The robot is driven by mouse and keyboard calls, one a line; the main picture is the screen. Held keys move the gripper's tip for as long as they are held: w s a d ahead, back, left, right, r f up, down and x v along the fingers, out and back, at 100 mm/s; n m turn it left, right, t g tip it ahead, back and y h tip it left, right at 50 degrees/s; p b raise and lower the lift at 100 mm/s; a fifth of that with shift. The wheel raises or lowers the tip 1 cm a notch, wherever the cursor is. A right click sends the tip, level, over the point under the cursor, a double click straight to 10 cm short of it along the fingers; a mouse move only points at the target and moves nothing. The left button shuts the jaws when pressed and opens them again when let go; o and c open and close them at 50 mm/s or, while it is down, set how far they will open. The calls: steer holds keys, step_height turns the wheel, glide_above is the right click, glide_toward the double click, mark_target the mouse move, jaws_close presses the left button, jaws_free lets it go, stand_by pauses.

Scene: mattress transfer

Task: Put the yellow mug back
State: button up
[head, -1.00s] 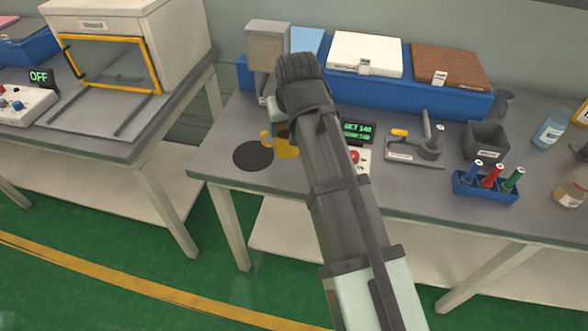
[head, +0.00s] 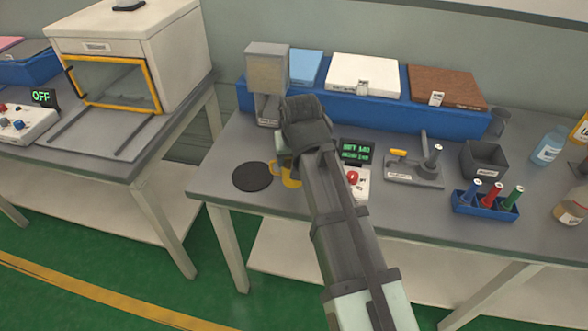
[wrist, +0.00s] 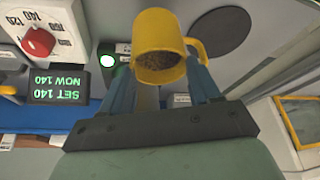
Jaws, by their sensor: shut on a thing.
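The yellow mug (head: 291,179) is partly hidden behind my arm in the head view, with its handle to the left. My gripper (head: 284,158) is at the mug, just right of the round black mat (head: 252,177) on the bench. In the wrist view the fingers of my gripper (wrist: 160,72) are shut on the yellow mug (wrist: 158,38). Something brown and grainy shows inside the mug. The black mat (wrist: 222,32) is beyond the mug's handle, with nothing on it. I cannot tell whether the mug touches the bench.
A control box with a green display (head: 357,151) stands close to the right of my arm. A grey dispenser (head: 267,72) stands behind. A blue shelf (head: 440,117), a lever tool (head: 415,170) and a bottle rack (head: 485,199) lie farther right. The bench's front edge is near the mat.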

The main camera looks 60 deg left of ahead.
steer(key=shift+f, duration=2.1)
steer(key=shift+f, duration=0.15)
steer(key=o, duration=1.5)
steer(key=shift+o, duration=0.2)
steer(key=v, duration=1.2)
steer(key=shift+w, duration=0.1)
